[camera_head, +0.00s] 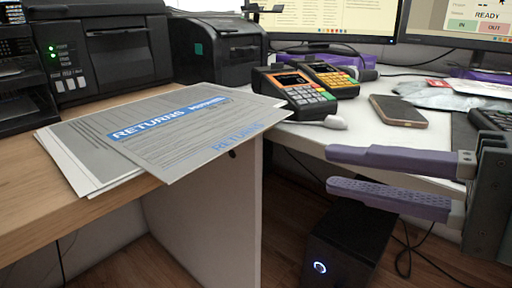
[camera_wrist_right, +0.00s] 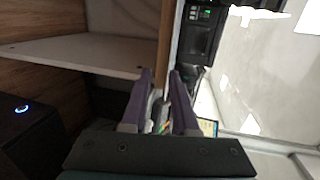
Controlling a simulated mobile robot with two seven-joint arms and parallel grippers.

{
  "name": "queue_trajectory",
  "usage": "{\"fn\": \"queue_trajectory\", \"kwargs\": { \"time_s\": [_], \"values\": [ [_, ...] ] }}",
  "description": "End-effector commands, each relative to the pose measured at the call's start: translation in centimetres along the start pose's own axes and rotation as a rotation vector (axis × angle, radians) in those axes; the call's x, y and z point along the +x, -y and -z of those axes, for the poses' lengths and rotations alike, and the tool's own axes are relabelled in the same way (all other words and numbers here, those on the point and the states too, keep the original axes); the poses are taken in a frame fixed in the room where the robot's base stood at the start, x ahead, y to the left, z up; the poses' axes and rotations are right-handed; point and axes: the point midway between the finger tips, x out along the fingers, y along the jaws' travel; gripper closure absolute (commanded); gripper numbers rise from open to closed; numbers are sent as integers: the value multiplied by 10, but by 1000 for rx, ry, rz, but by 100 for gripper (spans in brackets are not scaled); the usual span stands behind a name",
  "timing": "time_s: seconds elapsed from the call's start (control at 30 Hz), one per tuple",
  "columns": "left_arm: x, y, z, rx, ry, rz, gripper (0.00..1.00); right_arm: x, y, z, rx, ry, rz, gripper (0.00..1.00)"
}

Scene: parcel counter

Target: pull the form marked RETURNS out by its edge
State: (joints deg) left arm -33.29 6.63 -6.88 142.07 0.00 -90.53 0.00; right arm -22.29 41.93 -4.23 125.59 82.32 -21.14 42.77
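The RETURNS form (camera_head: 190,140) is a grey printed sheet with a blue title band. It lies on top of other sheets (camera_head: 75,165) on the wooden counter, in the head view. Its right part sticks out past the counter edge, over the white side panel. My right gripper (camera_head: 332,170) has two purple fingers, parted and pointing left, with nothing between them. It is to the right of the form's overhanging edge, lower in the picture and apart from it. The right gripper's fingers also show in the wrist view (camera_wrist_right: 161,75); I cannot make out the form there. My left gripper is not in view.
Card terminals (camera_head: 295,95) and a phone (camera_head: 398,110) lie on the white desk behind the gap. Printers (camera_head: 105,50) stand behind the papers. A black computer case (camera_head: 345,235) stands on the floor below my right gripper. Open space lies between form and gripper.

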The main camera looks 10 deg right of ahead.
Motion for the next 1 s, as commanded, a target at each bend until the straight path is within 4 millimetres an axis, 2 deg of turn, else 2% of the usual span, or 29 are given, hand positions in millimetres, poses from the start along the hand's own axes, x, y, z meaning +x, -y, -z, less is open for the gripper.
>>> {"fn": "queue_trajectory", "kwargs": {
  "time_s": [0.13, 0.7, 1.0],
  "values": [
    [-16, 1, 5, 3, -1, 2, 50, 17, 11, -1, 0, 3, 3, 72],
    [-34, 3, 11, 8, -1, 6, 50, 90, 21, -2, -1, 4, 0, 72],
    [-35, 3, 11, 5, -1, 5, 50, 109, 23, -2, -1, 4, -1, 72]
  ]
}}
